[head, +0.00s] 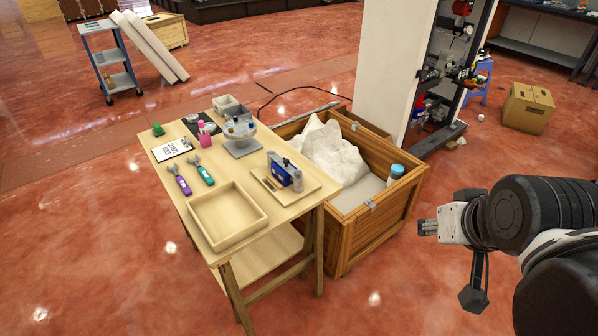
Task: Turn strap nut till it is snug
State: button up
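I cannot make out the strap nut in this view. Two wrench-like tools lie on the wooden table, one with a purple handle (183,185) and one with a teal handle (206,177). A tall open-sided machine (452,70) with a white panel (389,60) stands behind the crate; its small inner parts are too fine to tell apart. My gripper (426,228) is at the right, over bare floor, pointing left toward the crate. It touches nothing that I can see. Whether its fingers are apart is too small to tell.
The table (163,163) also holds an empty wooden tray (228,242), a small tray (310,186) with a blue device (280,170), and a grey stand (242,147). A wooden crate (385,228) adjoins it. A cardboard box (528,108) sits far right. The front floor is clear.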

jog(key=o, duration=0.4)
jog(key=w+a+r+n, duration=0.1)
jog(key=w, duration=0.1)
jog(key=w+a+r+n+g, duration=0.1)
jog(key=w, duration=0.2)
jog(key=w+a+r+n+y, duration=0.1)
jog(key=w+n, duration=0.1)
jog(key=shift+w+a+r+g, duration=0.25)
jog(key=shift+w+r+g, duration=0.05)
jog(key=shift+w+r, duration=0.1)
jog(key=n+g+y+b, duration=0.1)
jog(key=n+g+y, duration=0.4)
jog(key=n, duration=1)
send_over(299, 172)
jog(key=d, duration=0.5)
notch_tip(299, 172, down, 9)
jog(key=g+h, duration=0.1)
jog(key=shift+h, duration=0.3)
jog(key=b+x, duration=0.1)
jog(key=x, duration=0.5)
jog(key=b+x, duration=0.1)
jog(key=x, duration=0.6)
jog(key=shift+w+d+f, duration=0.1)
jog(key=shift+w+f, duration=0.15)
jog(key=shift+f, duration=0.1)
grip_shut()
